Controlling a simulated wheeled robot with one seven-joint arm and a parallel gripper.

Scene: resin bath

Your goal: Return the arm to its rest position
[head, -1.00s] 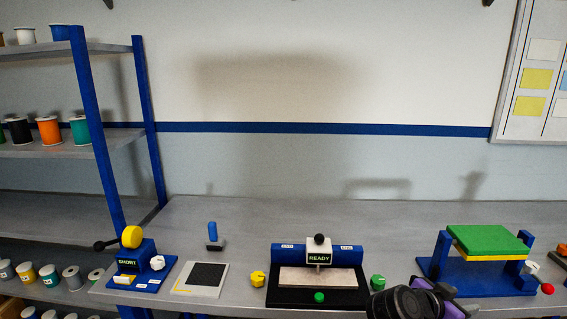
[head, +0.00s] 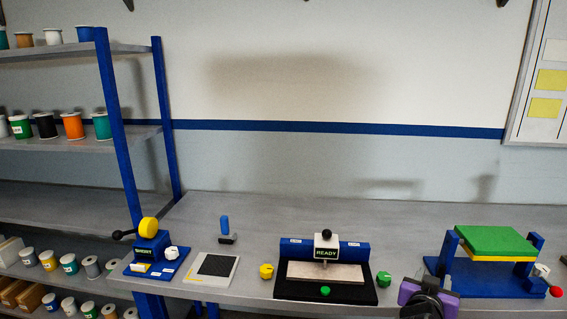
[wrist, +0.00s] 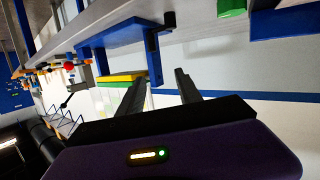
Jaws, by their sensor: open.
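My gripper shows in the wrist view (wrist: 160,92), its two dark fingers spread apart with nothing between them. In the head view, part of my purple and black arm (head: 428,296) shows at the bottom edge, in front of the bench between the READY machine and the green-topped stand. The fingertips cannot be made out there.
The bench (head: 300,215) holds a blue SHORT device (head: 150,256), a black-and-white pad (head: 213,268), a READY machine (head: 325,265) and a blue stand with a green top (head: 496,240). A spool shelf (head: 75,140) stands left. The bench's back strip is mostly clear.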

